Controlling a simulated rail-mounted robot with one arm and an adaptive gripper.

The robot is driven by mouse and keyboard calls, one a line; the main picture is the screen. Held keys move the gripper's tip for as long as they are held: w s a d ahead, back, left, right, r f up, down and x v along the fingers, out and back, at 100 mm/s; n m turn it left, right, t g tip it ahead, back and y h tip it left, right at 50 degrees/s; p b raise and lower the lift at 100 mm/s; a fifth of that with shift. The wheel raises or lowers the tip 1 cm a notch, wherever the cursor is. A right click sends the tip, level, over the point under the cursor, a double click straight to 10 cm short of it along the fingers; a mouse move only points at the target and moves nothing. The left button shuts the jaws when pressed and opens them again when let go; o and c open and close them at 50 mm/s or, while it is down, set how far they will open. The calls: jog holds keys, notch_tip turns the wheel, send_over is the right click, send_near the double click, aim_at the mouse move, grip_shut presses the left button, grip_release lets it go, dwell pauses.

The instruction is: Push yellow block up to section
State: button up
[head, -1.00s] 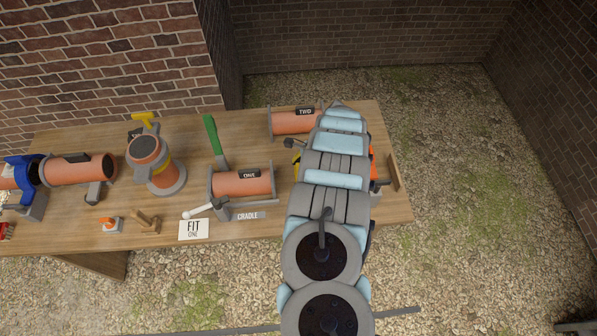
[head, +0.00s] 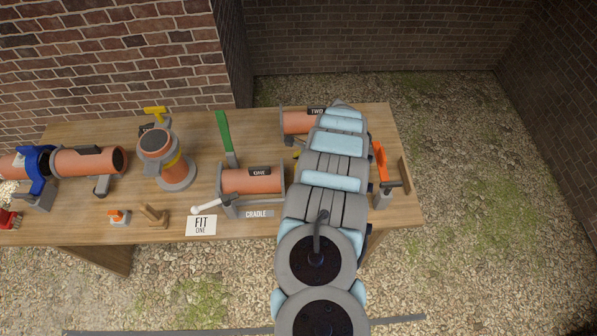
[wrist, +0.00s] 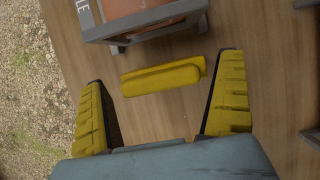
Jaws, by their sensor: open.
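The yellow block (wrist: 163,78) lies on the wooden table in the wrist view, as a short bar with a raised strip along one edge. My gripper (wrist: 163,88) is open, with its yellow and black fingers on either side of the block and gaps to both. An orange pipe section, marked ONE in the head view (head: 252,181), rests in the grey cradle (head: 233,212). The cradle's grey end frame (wrist: 150,22) shows beyond the block in the wrist view, apart from it. In the head view my arm hides the block and most of the gripper.
Section TWO (head: 298,122) stands behind my arm, partly hidden. An orange-handled tool (head: 380,160) stands at the table's right end. A FIT ONE card (head: 201,225) lies at the front edge. An upright orange pipe (head: 160,160) stands further left.

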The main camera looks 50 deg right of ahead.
jog(key=v, duration=1.2)
jog(key=shift+a, duration=0.1)
